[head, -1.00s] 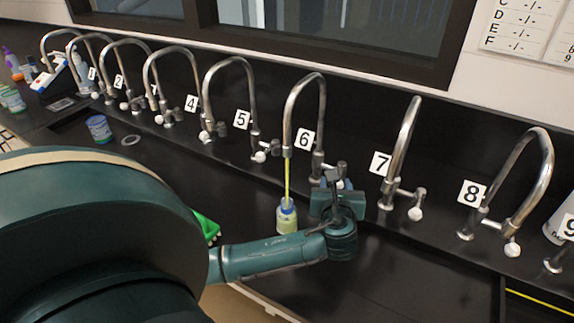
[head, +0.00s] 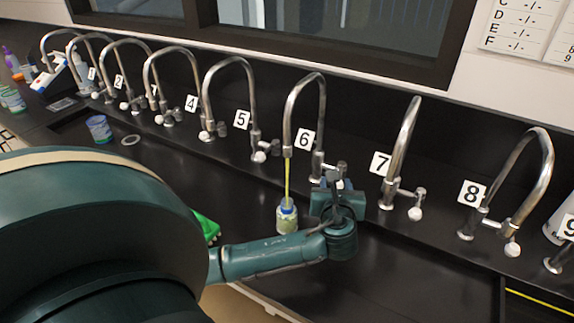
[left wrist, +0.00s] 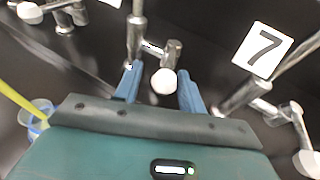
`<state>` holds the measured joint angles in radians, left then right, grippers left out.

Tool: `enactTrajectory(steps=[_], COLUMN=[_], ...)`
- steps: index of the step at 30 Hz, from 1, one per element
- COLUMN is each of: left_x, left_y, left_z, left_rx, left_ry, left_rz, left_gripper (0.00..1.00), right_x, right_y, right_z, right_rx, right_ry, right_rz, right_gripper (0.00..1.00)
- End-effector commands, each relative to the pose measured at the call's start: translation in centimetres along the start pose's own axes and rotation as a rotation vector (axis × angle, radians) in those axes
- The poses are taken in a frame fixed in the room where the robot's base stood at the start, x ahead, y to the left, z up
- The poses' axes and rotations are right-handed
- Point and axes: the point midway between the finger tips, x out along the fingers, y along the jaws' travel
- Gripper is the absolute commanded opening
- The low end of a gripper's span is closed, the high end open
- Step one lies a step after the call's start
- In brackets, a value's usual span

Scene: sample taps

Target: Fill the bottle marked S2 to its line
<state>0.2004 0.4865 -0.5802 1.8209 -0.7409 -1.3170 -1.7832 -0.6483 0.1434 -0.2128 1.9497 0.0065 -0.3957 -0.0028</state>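A small clear bottle with a blue neck (head: 287,222) stands in the sink under the spout of tap 6 (head: 318,125). A thin yellow stream (head: 287,180) runs from the spout into it. Yellowish liquid shows in the bottle; its marking and line are not readable. The bottle also shows partly at the left edge of the left wrist view (left wrist: 38,112). My left gripper (left wrist: 160,88) is open, its blue fingers on either side of the white knob (left wrist: 163,82) of tap 6; contact cannot be told. My right gripper is not in view.
Tap 7 (head: 401,150) and tap 8 (head: 527,175) stand to the right, tap 5 (head: 242,90) and others to the left. A blue-labelled jar (head: 99,129) stands at the left. A green object (head: 207,227) is partly hidden by my arm.

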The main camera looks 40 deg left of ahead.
Motion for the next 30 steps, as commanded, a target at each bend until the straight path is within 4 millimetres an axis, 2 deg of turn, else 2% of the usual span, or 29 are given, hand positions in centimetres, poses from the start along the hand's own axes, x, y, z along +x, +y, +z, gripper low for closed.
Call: enactTrajectory(steps=[7,12,22,30], left_x=[0.1,0.3,0.1,-2.7], left_y=[0.4,2.2,1.2,1.2], left_z=[0.0,0.1,0.1,0.0], left_rx=[0.001,0.004,-0.001,0.000], left_ry=[0.000,-0.002,0.000,0.001], left_rz=[0.001,0.001,0.000,-0.002], left_gripper=[0.40,0.40,0.40,0.40], right_x=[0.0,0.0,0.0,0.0], right_y=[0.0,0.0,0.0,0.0], right_z=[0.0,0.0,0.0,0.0], right_rx=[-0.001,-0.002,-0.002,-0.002], right_ry=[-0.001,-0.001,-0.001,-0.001], right_rz=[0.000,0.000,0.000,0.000], right_gripper=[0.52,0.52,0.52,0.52])
